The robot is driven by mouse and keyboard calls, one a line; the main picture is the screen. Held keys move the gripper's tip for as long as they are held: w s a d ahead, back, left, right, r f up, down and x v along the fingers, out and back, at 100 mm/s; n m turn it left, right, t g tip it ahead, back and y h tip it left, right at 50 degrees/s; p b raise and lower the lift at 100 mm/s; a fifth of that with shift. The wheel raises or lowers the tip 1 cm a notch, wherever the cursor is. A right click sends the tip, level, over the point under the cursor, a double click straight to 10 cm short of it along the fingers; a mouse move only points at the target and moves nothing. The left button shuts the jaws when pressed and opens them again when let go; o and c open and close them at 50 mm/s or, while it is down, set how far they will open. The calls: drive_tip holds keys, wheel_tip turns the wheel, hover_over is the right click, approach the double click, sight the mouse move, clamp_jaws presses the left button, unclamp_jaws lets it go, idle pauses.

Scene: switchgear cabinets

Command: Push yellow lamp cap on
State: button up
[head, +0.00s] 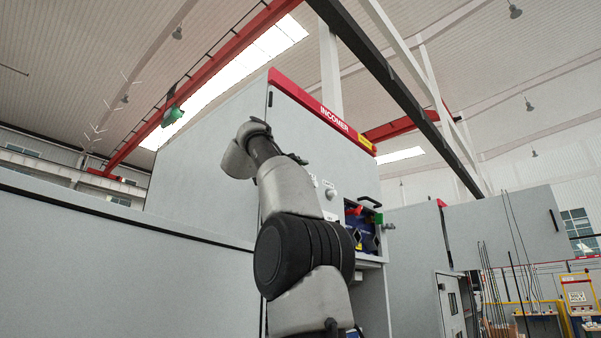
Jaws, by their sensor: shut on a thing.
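The grey cabinet marked INCOMER (320,135), with a red top strip, stands in front of me in the head view. Two small round pale fittings show on its front, one of them a knob (330,194), just right of my arm. No yellow lamp cap can be made out. My arm rises in front of the cabinet and covers part of its front. I cannot make out my gripper's fingers; the arm's far end is at the cabinet's upper left part.
An open compartment (366,232) with blue, red and green parts and a black handle is right of my arm. A long grey cabinet (120,265) fills the left. More grey cabinets (500,230) stand at the right, with thin upright rods before them.

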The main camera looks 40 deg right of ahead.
drive_tip(key=shift+w+a, duration=0.1)
drive_tip(key=shift+w, duration=0.8)
drive_tip(key=o, duration=0.9)
drive_tip(key=shift+a, duration=0.1)
drive_tip(key=v, duration=1.1)
drive_tip(key=shift+a, duration=0.4)
drive_tip(key=shift+s+f, duration=0.1)
drive_tip(key=shift+s, duration=0.05)
